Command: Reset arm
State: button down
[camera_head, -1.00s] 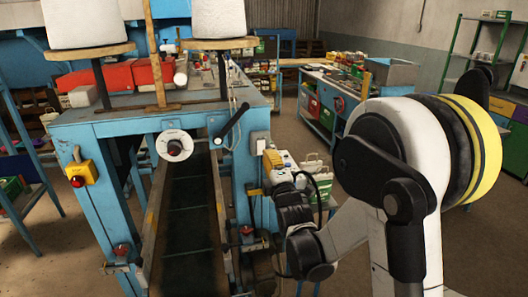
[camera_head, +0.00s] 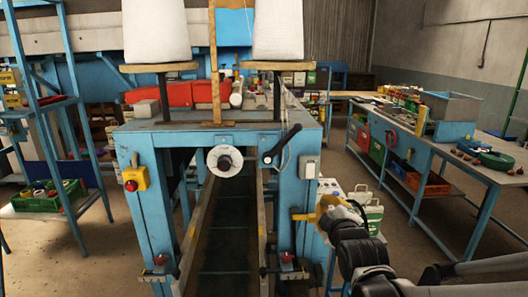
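My arm shows at the lower right in the head view, with its black wrist joints rising toward the right side of the blue machine frame. The end of my arm, where my gripper (camera_head: 335,212) is, lies beside the frame's right front leg. Its fingers are too small and too mixed with the yellow and white shapes there to make out. I cannot tell whether it is open or shut, or whether it touches anything. No held object can be made out.
The blue machine frame (camera_head: 302,185) stands ahead, with a sloping conveyor (camera_head: 222,235) through its middle. Two white cones (camera_head: 277,30) stand on round wooden discs above. A blue workbench (camera_head: 480,170) is at right, a blue shelf rack (camera_head: 62,190) at left. Open floor lies at left front.

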jog(key=s+f+m+g+b, duration=0.4)
jog(key=s+f+m, duration=0.2)
jog(key=s, duration=0.7)
jog(key=s+f+m+g+b, duration=0.4)
jog(key=s+f+m, duration=0.2)
jog(key=s+f, duration=0.4)
jog(key=s, duration=0.4)
jog(key=shift+a+f+m+g, duration=0.15)
jog(key=shift+f+m+g, duration=0.15)
jog(key=shift+g, duration=0.1)
